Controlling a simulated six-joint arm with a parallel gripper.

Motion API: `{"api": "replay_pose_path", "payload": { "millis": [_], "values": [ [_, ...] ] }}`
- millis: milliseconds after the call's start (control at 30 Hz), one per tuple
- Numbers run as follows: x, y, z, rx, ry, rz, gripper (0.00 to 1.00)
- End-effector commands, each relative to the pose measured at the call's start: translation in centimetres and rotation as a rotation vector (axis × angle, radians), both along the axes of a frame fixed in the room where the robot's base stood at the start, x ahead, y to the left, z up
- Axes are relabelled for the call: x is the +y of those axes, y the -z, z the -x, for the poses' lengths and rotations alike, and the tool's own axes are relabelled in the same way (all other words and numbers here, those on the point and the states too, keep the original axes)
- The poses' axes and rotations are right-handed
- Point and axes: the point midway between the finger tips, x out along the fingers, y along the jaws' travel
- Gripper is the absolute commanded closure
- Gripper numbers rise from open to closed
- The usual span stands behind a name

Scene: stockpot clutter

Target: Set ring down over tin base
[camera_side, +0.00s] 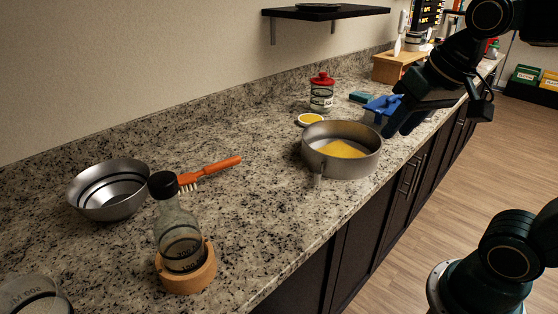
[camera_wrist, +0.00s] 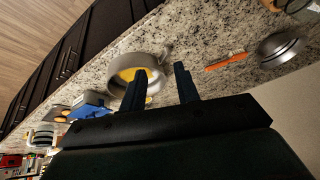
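A grey metal ring-shaped tin wall (camera_side: 365,160) stands upright on the counter, with a clasp (camera_side: 317,181) on its near side. A yellow surface (camera_side: 342,149) shows inside it. I cannot make out a separate tin base beneath. The ring also shows in the wrist view (camera_wrist: 121,90), partly behind one of my fingers. My gripper (camera_wrist: 160,70) is open, its two dark fingers apart with nothing between them. In the side view it hangs to the right of the ring, above the counter's front edge, apart from the ring.
A blue box (camera_side: 383,107) stands close behind the ring, near my gripper. A red-lidded jar (camera_side: 321,93) and small yellow dish (camera_side: 311,119) are farther back. Counter between is clear.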

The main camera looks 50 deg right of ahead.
Motion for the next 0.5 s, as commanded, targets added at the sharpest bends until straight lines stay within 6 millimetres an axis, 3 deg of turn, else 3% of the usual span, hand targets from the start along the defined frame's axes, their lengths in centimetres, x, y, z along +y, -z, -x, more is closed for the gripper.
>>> {"api": "replay_pose_path", "payload": {
  "millis": [200, 500],
  "values": [
    [1.3, 2.5, 3.5, -0.042, -0.235, 0.09, 0.69],
    [1.6, 3.5, 4.7, -0.058, -0.327, 0.129, 0.69]
  ]
}}
